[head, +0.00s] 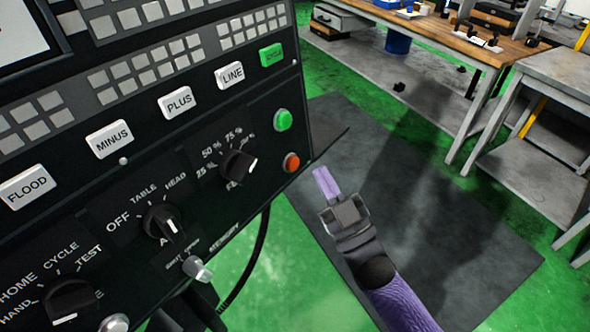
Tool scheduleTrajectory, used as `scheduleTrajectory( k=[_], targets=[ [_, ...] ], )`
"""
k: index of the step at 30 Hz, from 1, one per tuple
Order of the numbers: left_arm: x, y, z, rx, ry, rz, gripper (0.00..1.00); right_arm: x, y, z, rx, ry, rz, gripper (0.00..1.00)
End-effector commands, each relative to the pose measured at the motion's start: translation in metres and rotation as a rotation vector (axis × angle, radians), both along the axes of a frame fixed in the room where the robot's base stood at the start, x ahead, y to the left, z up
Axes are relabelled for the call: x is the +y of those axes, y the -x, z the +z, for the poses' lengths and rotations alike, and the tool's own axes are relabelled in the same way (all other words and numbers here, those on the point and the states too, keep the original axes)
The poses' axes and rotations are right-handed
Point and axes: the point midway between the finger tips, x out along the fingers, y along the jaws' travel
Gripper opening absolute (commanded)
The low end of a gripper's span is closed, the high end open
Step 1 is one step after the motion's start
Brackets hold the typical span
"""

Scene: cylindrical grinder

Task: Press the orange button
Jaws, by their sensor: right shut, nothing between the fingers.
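The orange button (291,162) is a small round knob at the lower right edge of the black control panel (200,133). A green round button (283,119) sits just above it. My right gripper (323,178) has purple fingers that are shut and empty. Its fingertips show a little to the right of the orange button and slightly below it in the head view, apart from it in the picture. How far they are from the panel in depth I cannot tell. My left gripper is not in view.
The panel also carries white keys such as LINE (231,75) and PLUS (175,102), a square green key (271,55), and rotary knobs (238,165). A cable (254,262) hangs below the panel. A dark mat (450,235) covers the floor; a wooden workbench (455,37) stands behind.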

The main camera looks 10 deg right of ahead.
Motion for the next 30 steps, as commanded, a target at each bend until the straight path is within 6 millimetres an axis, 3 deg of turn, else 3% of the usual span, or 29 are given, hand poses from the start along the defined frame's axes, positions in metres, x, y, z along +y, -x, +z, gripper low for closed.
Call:
scheduleTrajectory(
  k=[9, 30],
  targets=[
    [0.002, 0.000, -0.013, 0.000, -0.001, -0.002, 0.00, 0.015, -0.017, -0.005, 0.002, 0.001, 0.000, 0.00],
    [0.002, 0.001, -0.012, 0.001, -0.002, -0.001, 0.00, 0.016, -0.017, -0.004, 0.001, 0.000, 0.000, 0.00]
  ],
)
